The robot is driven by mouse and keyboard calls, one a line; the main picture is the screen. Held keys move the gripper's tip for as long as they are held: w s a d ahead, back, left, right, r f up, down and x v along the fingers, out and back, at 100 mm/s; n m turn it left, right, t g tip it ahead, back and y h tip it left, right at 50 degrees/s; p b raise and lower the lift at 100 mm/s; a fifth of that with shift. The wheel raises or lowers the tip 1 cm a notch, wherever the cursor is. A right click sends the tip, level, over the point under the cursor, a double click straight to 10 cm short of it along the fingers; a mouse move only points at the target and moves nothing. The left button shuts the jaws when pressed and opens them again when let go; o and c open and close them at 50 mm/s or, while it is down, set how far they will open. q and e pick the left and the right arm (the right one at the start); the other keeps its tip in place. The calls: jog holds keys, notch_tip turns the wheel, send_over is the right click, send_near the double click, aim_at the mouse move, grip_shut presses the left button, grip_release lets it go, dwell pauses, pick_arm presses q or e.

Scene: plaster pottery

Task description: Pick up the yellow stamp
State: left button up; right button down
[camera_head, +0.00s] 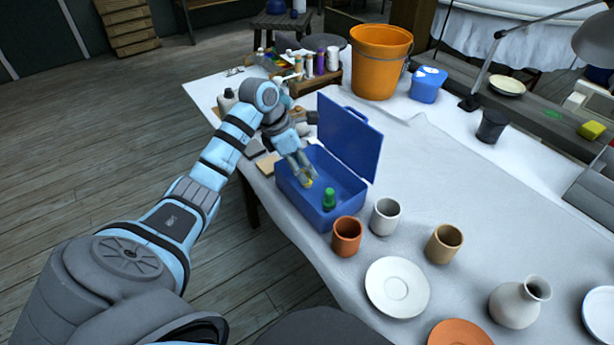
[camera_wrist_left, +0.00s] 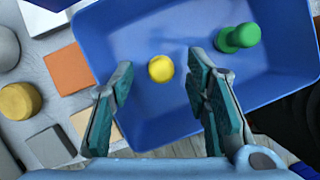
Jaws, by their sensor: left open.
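The yellow stamp (camera_wrist_left: 161,69) lies in the open blue box (camera_wrist_left: 130,30), its round yellow top showing in the left wrist view. In the head view a small bit of the yellow stamp (camera_head: 308,183) shows at my left fingertips. My left gripper (camera_head: 306,178) reaches down into the box from the left. In the left wrist view its two fingers (camera_wrist_left: 160,95) are spread apart, with the yellow stamp ahead of the gap between them and nothing held. My right gripper is not in view.
The box's raised lid (camera_head: 349,138) stands behind my left gripper. A terracotta cup (camera_head: 346,238), a white cup (camera_head: 385,218) and a tan cup (camera_head: 443,244) stand near the box's right side. An orange bucket (camera_head: 378,72) is farther back. Coloured tiles (camera_wrist_left: 69,69) lie beside the box.

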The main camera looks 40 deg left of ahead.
pick_arm(q)
jog(key=shift+x, duration=1.2)
grip_shut()
notch_tip(320, 180, up, 20)
jog(key=p, duration=0.9)
jog(key=shift+p, duration=0.4)
